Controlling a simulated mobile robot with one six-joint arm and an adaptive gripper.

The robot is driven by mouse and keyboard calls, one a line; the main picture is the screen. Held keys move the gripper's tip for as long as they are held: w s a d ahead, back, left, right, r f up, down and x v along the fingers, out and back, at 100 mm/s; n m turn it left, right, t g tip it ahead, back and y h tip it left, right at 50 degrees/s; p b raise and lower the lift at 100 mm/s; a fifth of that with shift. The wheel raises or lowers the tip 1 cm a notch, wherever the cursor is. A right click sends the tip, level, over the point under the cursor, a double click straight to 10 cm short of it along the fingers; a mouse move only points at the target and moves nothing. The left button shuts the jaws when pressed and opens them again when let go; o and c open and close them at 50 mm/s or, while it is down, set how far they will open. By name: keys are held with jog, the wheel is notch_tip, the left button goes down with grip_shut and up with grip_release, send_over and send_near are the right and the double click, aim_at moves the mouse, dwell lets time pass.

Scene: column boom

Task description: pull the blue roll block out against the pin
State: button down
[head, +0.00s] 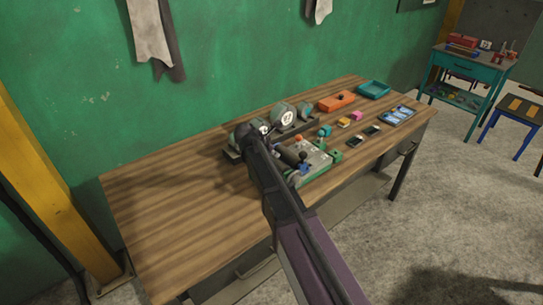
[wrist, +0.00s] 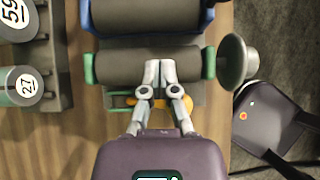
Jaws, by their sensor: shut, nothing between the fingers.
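In the wrist view a blue block (wrist: 207,17) carries the right end of a dark roll at the top edge. A small blue part (head: 303,168) shows beside my arm in the head view; I cannot tell which face it is. My gripper (wrist: 160,68) is shut and empty, with its fingertips over a second dark roll (wrist: 118,66) held by green end blocks (wrist: 88,68). I cannot tell whether the fingertips touch this roll. The blue block lies beyond the fingertips, up and to the right. I cannot make out the pin. My arm hides part of the machine in the head view.
A grey flared knob (wrist: 232,62) stands right of the roll. An orange part (wrist: 131,101) lies below my fingers. A rack with numbered rolls (wrist: 27,84) is left. An orange box (head: 336,102), teal tray (head: 373,90) and blue tray (head: 397,116) sit farther along the wooden table (head: 150,205).

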aim_at(291, 154)
jog(key=shift+b+x, duration=2.1)
jog(key=shift+x, duration=1.1)
jog(key=w+d, duration=0.1)
jog(key=d, duration=0.1)
jog(key=w+d, duration=0.2)
jog(key=shift+w+d, duration=0.2)
jog(key=shift+d, duration=0.1)
jog(key=shift+s+a+r, duration=0.1)
jog(key=shift+r, duration=0.05)
jog(key=shift+p+v, duration=1.1)
jog(key=shift+v, duration=0.05)
jog(key=p+v, duration=0.5)
jog(key=v, duration=0.2)
jog(key=shift+s+a+r, duration=0.1)
jog(key=shift+r, duration=0.1)
